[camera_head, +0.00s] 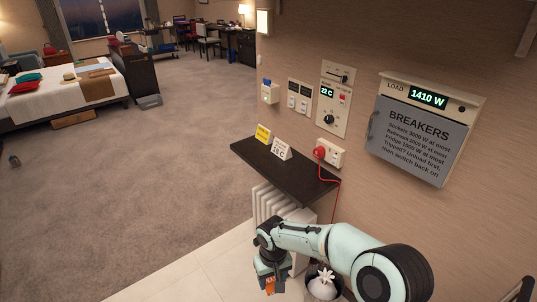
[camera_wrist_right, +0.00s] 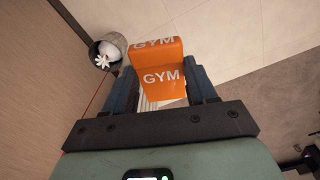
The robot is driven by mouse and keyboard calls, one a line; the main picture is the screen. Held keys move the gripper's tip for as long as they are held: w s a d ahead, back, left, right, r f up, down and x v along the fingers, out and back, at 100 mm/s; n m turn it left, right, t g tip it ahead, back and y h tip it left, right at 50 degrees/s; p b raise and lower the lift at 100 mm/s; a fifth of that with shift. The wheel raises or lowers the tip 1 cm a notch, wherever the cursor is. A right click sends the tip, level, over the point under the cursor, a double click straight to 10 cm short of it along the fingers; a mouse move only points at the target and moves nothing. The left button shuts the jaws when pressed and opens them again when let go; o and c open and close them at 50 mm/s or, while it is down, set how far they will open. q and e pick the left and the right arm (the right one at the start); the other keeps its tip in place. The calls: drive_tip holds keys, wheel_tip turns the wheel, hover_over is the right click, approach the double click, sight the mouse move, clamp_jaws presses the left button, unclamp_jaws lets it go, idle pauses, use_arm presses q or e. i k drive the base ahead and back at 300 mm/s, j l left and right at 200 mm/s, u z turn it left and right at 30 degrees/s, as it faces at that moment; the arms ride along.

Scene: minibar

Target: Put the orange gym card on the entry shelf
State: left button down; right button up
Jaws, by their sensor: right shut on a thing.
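The orange gym card (camera_wrist_right: 163,88) is held between the fingers of my right gripper (camera_wrist_right: 162,90) in the right wrist view, with white "GYM" lettering facing the camera. In the head view my right gripper (camera_head: 270,280) hangs low at the bottom, below and in front of the shelf, and a bit of the orange card (camera_head: 270,287) shows at its tip. The dark entry shelf (camera_head: 306,186) is fixed to the wall above a white radiator. My left gripper is out of view.
A red plug (camera_head: 320,152) with a hanging cord sits in a wall socket by the shelf's right end. The breaker box (camera_head: 417,130) and thermostat panel (camera_head: 331,99) are on the wall. A bin with a white flower-topped thing (camera_head: 323,284) stands beside my gripper. The shelf's front right is bare.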

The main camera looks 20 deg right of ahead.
sight(295, 177)
drive_tip(key=i, duration=1.45)
drive_tip(key=i+z, duration=0.4)
drive_tip(key=i+j+z, duration=0.2)
drive_tip(key=z, duration=0.25)
drive_tip(key=i, duration=0.1)
